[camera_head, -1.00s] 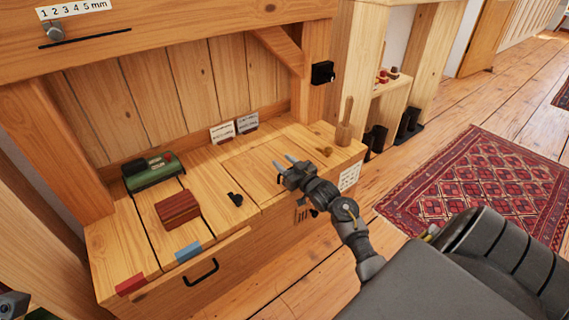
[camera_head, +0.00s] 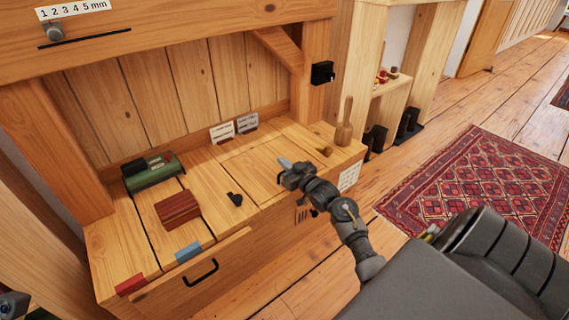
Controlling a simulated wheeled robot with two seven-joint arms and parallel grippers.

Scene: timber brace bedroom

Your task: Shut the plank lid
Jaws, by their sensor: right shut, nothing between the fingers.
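The plank lid (camera_head: 256,168) appears to be the pale wooden panel in the right part of the bench top. It looks flat and about level with the planks around it; I cannot tell if a small gap stays under it. A small dark handle (camera_head: 280,178) shows at its front right, partly behind my right gripper. My right gripper (camera_head: 284,162) is shut and empty, with its fingertips over the lid's right part. I cannot tell whether they touch the wood. My left gripper is not in view; only a dark piece of my own shows at the lower left corner.
A drawer (camera_head: 205,273) with a black handle is below. Open floor and a red rug (camera_head: 480,190) lie right.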

